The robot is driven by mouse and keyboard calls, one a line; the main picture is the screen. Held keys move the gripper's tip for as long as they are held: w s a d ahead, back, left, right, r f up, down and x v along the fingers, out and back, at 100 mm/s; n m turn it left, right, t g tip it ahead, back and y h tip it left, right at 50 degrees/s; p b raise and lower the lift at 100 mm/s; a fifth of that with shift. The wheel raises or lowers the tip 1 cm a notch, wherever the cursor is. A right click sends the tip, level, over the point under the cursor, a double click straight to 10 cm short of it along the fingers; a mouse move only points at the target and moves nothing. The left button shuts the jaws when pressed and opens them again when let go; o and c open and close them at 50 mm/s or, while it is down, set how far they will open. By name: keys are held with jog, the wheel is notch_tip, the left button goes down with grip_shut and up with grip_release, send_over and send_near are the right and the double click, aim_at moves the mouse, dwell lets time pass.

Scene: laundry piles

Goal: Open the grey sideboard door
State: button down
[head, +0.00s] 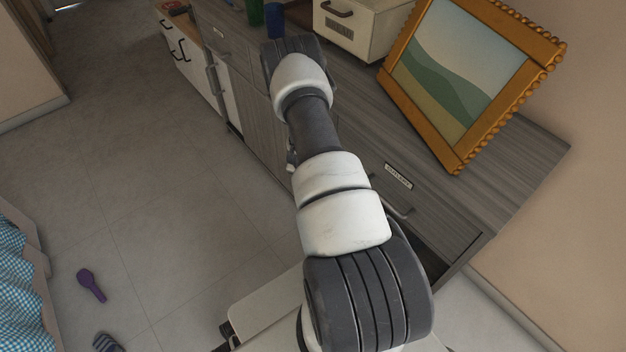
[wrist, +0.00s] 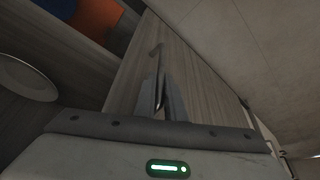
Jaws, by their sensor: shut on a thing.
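The grey wood-grain sideboard (head: 520,155) runs along the wall in the head view, with my arm across its front. In the wrist view its door (wrist: 200,75) stands open. To the left of the door the inside shows, with a white plate (wrist: 28,78) and orange (wrist: 98,18) and blue items. My gripper (wrist: 163,100) is shut on the dark bar handle (wrist: 157,52) of the door. In the head view my arm hides most of the door and the handle.
A gold-framed picture (head: 465,75) and a white box with a handle (head: 355,25) stand on the sideboard top, near a blue cup (head: 274,20). A labelled drawer (head: 375,180) is beside my arm. A purple brush (head: 91,285) lies on the open floor at left.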

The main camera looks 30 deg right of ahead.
jog(key=c, duration=1.8)
grip_release()
jog(key=p+v, duration=0.4)
jog(key=v, duration=1.3)
jog(key=shift+s+a+r+p, duration=0.1)
jog(key=shift+r+p, duration=0.1)
jog(key=shift+p, duration=0.1)
